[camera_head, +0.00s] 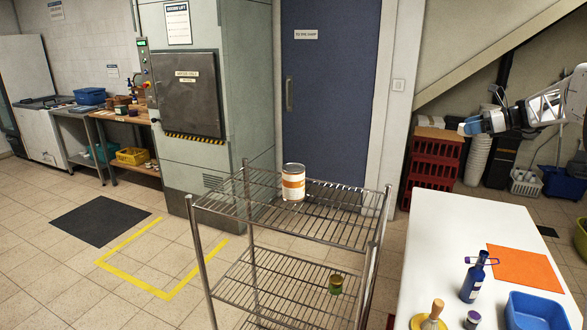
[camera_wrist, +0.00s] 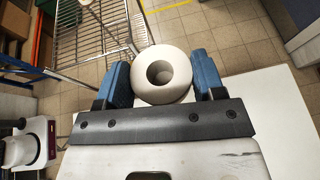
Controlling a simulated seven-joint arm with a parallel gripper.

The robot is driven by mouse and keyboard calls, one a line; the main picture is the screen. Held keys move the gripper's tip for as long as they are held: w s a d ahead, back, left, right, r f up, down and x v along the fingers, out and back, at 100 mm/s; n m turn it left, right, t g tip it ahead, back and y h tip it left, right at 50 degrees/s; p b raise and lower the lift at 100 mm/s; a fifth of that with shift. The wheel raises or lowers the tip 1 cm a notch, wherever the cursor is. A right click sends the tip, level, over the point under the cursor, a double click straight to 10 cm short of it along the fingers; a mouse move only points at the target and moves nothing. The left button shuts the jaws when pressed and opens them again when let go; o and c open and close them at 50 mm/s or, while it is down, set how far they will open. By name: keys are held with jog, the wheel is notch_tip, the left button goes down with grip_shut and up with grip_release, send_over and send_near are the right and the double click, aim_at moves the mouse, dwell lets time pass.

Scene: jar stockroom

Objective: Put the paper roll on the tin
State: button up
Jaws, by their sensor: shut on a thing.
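The tin (camera_head: 293,183), white with an orange band, stands upright on the top shelf of a wire rack (camera_head: 330,238). The paper roll (camera_wrist: 178,90), white with a round hole, is between the blue fingers of my gripper (camera_wrist: 160,78) in the wrist view. The gripper is shut on its sides, and the hole faces the wrist camera. In the head view my gripper (camera_head: 468,126) is at the upper right, above the far end of the white table and well to the right of the tin. The roll is hard to make out there.
The white table (camera_head: 440,240) holds a blue bottle (camera_head: 473,279), an orange mat (camera_head: 525,268), a blue bin (camera_head: 540,312) and a wooden-handled item (camera_head: 432,315). Red crates (camera_head: 433,165) stand behind the table.

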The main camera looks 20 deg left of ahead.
jog(key=s+a+n+g, duration=0.1)
jog(key=s+a, duration=0.5)
jog(key=a, duration=0.3)
jog(key=s+a+r+n+g, duration=0.1)
jog(key=s+a+g, duration=0.1)
jog(key=s+a, duration=0.55)
jog(key=s+a+n+g, duration=0.1)
jog(key=s+a, duration=0.4)
jog(key=a, duration=0.6)
jog(key=s+a+f+n+g, duration=0.1)
jog(key=s+a, duration=0.6)
jog(key=s, duration=0.3)
jog(key=s+a+n+g, duration=0.2)
jog(key=s+a, duration=0.5)
jog(key=s, duration=0.2)
jog(key=shift+h, duration=0.4)
jog(key=f, duration=0.5)
jog(key=shift+s, duration=0.2)
jog(key=shift+w, duration=0.1)
send_over(296, 167)
jog(key=shift+f, duration=0.75)
jog(key=shift+f, duration=0.1)
jog(key=shift+f, duration=1.65)
